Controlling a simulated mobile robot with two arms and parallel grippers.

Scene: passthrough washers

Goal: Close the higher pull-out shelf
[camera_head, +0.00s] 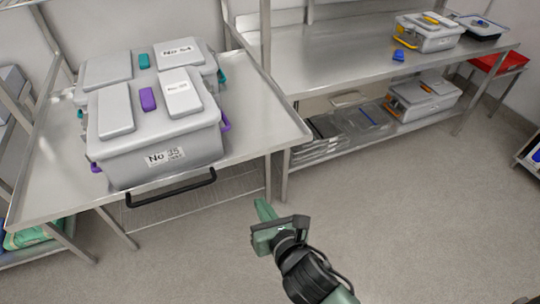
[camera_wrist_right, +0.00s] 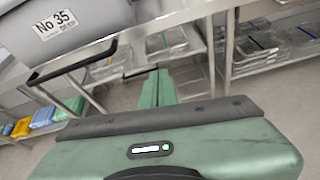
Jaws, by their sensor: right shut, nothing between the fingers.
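The metal pull-out shelf (camera_head: 268,118) is at the left in the head view, carrying grey lidded boxes. It sticks out towards me past its frame. Its black bar handle (camera_head: 172,190) is on the front edge; the handle also shows at the upper left in the right wrist view (camera_wrist_right: 72,64). My right gripper (camera_head: 264,208) is shut and empty, to the right of the handle and apart from it, in front of the shelf's right corner. In the right wrist view its green fingers (camera_wrist_right: 157,84) are together. My left gripper is not in view.
A front box (camera_head: 150,135) labelled No 35 stands near the shelf's front edge. A wire rack (camera_head: 190,200) is below. A steel table (camera_head: 350,70) with boxes and a lower shelf stands at the right. The grey floor (camera_head: 420,220) in front is clear.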

